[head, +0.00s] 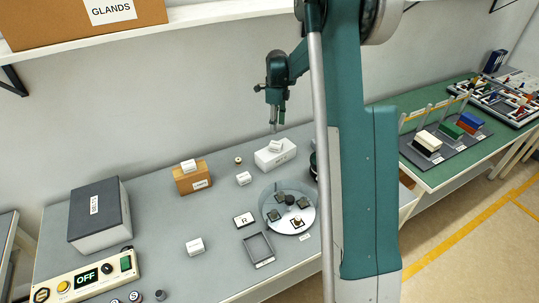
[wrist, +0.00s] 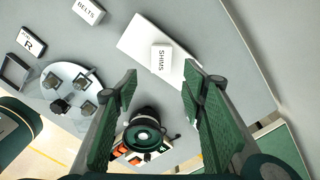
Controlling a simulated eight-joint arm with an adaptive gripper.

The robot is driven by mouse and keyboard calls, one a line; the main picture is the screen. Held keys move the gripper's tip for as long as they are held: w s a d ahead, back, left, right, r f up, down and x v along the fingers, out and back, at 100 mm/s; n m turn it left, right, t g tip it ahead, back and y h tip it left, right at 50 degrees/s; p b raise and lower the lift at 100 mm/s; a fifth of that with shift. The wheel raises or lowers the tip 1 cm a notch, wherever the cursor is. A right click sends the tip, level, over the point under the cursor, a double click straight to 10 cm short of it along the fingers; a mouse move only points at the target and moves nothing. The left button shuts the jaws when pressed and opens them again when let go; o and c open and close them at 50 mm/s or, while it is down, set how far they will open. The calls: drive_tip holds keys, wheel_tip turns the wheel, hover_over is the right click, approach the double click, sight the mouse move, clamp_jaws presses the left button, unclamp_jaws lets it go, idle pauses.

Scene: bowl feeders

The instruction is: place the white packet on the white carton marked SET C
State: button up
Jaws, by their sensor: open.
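A white carton (head: 268,159) stands on the grey bench, and a small white packet (head: 275,146) lies on its top. In the wrist view the carton (wrist: 139,40) carries that packet, printed SHIMS (wrist: 161,58). I cannot read SET C on the carton in either view. My gripper (head: 274,127) is above the carton and packet. In the wrist view my gripper (wrist: 159,72) is open, with nothing held between its fingers; the packet shows beyond the fingertips. Other white packets lie on the bench, one printed BELTS (wrist: 88,10).
A brown carton (head: 192,183) bears another white packet (head: 188,165). More packets (head: 243,178) (head: 195,246) lie on the bench. A round feeder (head: 270,211) holds dark parts. An R plate (head: 244,219), grey tray (head: 259,249), dark-lidded box (head: 100,215) and control panel (head: 85,281) stand nearby.

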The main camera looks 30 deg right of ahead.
drive_tip(key=s+a+r+n+t, duration=0.3)
drive_tip(key=s+a+r+n, duration=1)
drive_tip(key=s+a+r, duration=0.45)
drive_tip(key=s+a+n+t, duration=0.1)
drive_tip(key=s+a+n, duration=0.2)
drive_tip(key=s, duration=0.5)
drive_tip(key=s+a+n+t, duration=0.1)
drive_tip(key=s+a+n, duration=0.2)
drive_tip(key=s+n, duration=0.3)
drive_tip(key=s+a+n+t, duration=0.2)
drive_tip(key=s+a+n, duration=0.1)
drive_tip(key=s, duration=0.9)
drive_tip(key=shift+r+n, duration=0.2)
drive_tip(key=shift+n, duration=0.7)
